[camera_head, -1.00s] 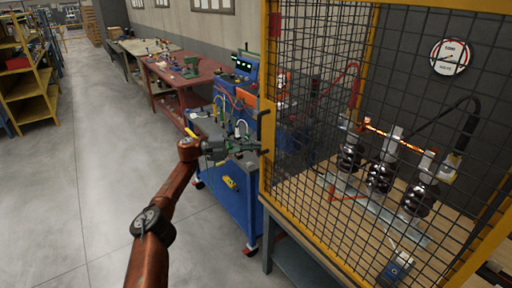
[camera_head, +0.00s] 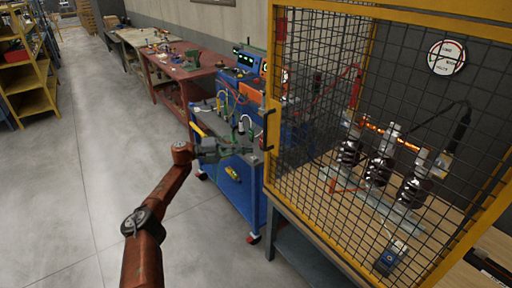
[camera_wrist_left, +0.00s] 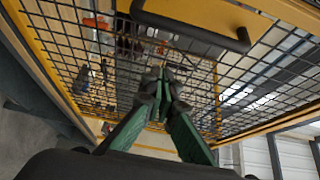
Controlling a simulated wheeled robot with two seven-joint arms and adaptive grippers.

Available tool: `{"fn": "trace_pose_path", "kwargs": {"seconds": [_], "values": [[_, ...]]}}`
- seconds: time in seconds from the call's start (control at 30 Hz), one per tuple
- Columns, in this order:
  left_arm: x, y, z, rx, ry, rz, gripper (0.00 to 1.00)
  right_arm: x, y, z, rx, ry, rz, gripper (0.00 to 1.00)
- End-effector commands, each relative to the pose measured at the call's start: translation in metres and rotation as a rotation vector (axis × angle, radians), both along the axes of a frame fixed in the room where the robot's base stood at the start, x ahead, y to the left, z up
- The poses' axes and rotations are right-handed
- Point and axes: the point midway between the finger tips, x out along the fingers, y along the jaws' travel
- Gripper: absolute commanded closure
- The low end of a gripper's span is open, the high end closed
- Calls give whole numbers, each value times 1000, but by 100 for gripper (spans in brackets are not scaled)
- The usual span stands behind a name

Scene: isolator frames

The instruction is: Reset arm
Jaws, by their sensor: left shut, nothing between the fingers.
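My left gripper (camera_head: 238,149) is at the end of the rust-red arm in the head view, just left of the yellow-framed mesh cage (camera_head: 279,207). In the left wrist view its green-sided fingers (camera_wrist_left: 163,82) are together and empty. They point toward the cage mesh. A dark door handle (camera_head: 268,130) on the cage's front post is close to the fingertips; it also shows in the left wrist view (camera_wrist_left: 190,32), above the fingers. The fingers appear apart from the handle. My right gripper is not in view.
A blue cart (camera_head: 238,190) with instruments stands behind my gripper. A red workbench (camera_head: 172,72) is farther back. The floor at left is clear.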

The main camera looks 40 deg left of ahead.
Motion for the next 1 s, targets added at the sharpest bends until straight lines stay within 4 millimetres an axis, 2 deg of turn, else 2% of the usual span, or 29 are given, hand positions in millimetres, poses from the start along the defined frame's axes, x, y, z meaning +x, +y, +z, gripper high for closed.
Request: {"fn": "trace_pose_path", "kwargs": {"seconds": [0.2,0.47,0.57,0.67,0.77,0.8,0.87,1.0], "values": [[-18,16,0,1,-1,3,100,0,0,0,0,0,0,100],[-19,17,0,0,0,2,100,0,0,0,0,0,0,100],[-17,18,-10,-13,11,15,100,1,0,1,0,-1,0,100],[-11,23,-44,-60,49,67,100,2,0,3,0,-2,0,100],[-5,30,-104,-137,117,161,100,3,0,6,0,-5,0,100],[-5,34,-133,-170,150,205,100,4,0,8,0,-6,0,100],[-7,39,-177,-220,201,275,100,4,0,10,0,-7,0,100],[-24,45,-277,-319,326,434,100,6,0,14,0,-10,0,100]]}}
